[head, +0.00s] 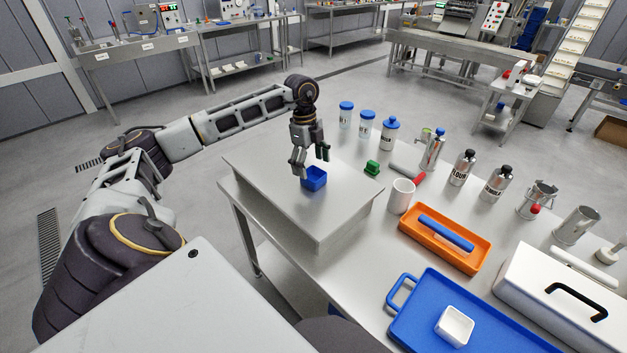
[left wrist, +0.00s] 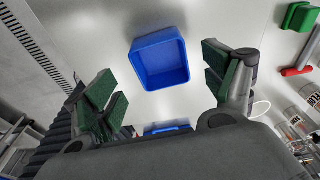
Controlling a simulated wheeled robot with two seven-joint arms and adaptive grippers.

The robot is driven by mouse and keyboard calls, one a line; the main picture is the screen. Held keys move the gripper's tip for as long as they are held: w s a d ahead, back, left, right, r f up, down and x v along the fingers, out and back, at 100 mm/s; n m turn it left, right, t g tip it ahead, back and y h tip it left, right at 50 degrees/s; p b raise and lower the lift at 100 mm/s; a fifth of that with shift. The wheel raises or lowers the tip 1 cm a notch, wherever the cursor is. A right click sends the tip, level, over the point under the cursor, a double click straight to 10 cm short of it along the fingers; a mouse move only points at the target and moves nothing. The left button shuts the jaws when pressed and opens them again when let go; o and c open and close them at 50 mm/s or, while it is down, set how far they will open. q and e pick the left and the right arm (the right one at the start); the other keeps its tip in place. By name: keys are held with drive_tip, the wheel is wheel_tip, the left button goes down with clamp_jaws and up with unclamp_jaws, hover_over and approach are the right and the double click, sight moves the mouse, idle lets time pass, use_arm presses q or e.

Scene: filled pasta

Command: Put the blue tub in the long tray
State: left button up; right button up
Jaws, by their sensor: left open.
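The blue tub (head: 315,181), small, square and open-topped, stands upright on the raised steel surface at the left of the table. My left gripper (head: 311,162) is above it, fingers pointing down, open and empty. In the left wrist view the tub (left wrist: 160,60) lies between and beyond the open green-padded fingers (left wrist: 163,88), apart from both. An orange tray (head: 447,238), longer than wide, holds a long blue bar (head: 446,233). A larger blue tray (head: 420,312) with a handle holds a white square tub (head: 455,326). My right gripper does not show.
Jars, flasks and shakers line the back. A white toolbox (head: 555,290) is at right. The raised surface around the tub is clear.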

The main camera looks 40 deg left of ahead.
sight(313, 174)
use_arm(q)
drive_tip(key=f, duration=0.3)
drive_tip(key=shift+d, duration=0.3)
drive_tip(key=shift+w+f, duration=0.1)
drive_tip(key=shift+f, duration=0.5)
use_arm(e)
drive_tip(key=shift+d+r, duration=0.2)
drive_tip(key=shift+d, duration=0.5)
